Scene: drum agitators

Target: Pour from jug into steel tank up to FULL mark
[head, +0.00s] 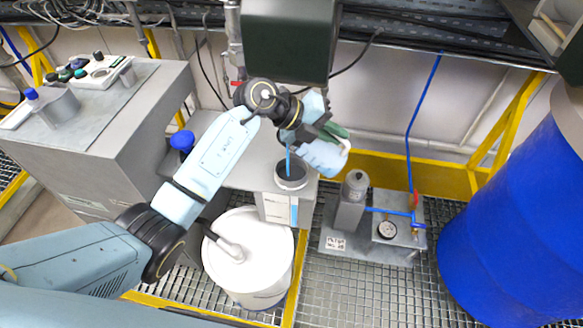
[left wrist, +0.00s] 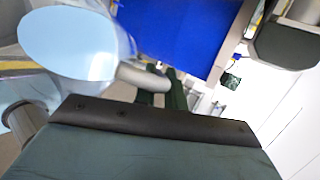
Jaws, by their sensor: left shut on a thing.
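My left gripper (head: 326,132) is shut on the handle of a pale, translucent jug (head: 325,156), which is tilted beside and above the steel tank (head: 272,208). In the left wrist view the green fingers (left wrist: 162,92) close on the handle, and the jug (left wrist: 72,42) shows a pale blue round face. A thin blue stream (head: 288,158) drops into the tank's round, dark opening. The jug's mouth is hidden behind my wrist. A pale strip with some blue shows on the tank's front; its FULL mark is too small to read. My right gripper is out of view.
A white lidded drum (head: 250,262) stands in front of the tank. A grey pump unit with a gauge (head: 387,230) sits to the right, and a large blue drum (head: 515,225) stands farther right. A control cabinet (head: 110,130) is at left. A dark box hangs above my wrist.

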